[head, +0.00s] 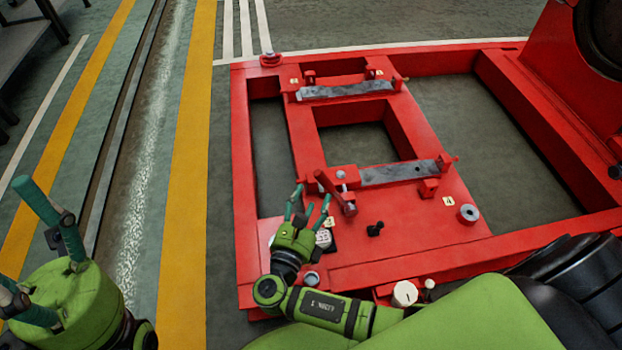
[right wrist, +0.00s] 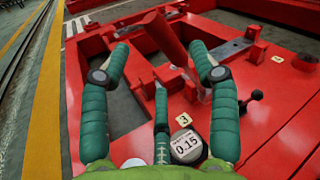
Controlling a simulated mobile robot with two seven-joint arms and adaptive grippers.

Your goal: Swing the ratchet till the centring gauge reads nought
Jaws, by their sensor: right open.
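The ratchet is a red bar handle (head: 332,188) on the red frame, beside the lower grey plate; in the right wrist view (right wrist: 166,40) it slants up between and beyond my fingertips. The centring gauge (head: 323,239) is a small round dial by label 3; in the right wrist view (right wrist: 185,146) it reads 0.15. My right gripper (head: 313,200) is open and empty, just short of the handle with a visible gap, its fingers pointing towards it. My left gripper (head: 28,245) is at the lower left, fingers spread and empty, far from the frame.
The red base frame (head: 350,270) has open bays and an upper grey plate (head: 345,90) between red clamps. A black knob (head: 375,229) and a round boss (head: 468,214) stand right of the handle. Clear floor with yellow lines (head: 185,180) lies to the left.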

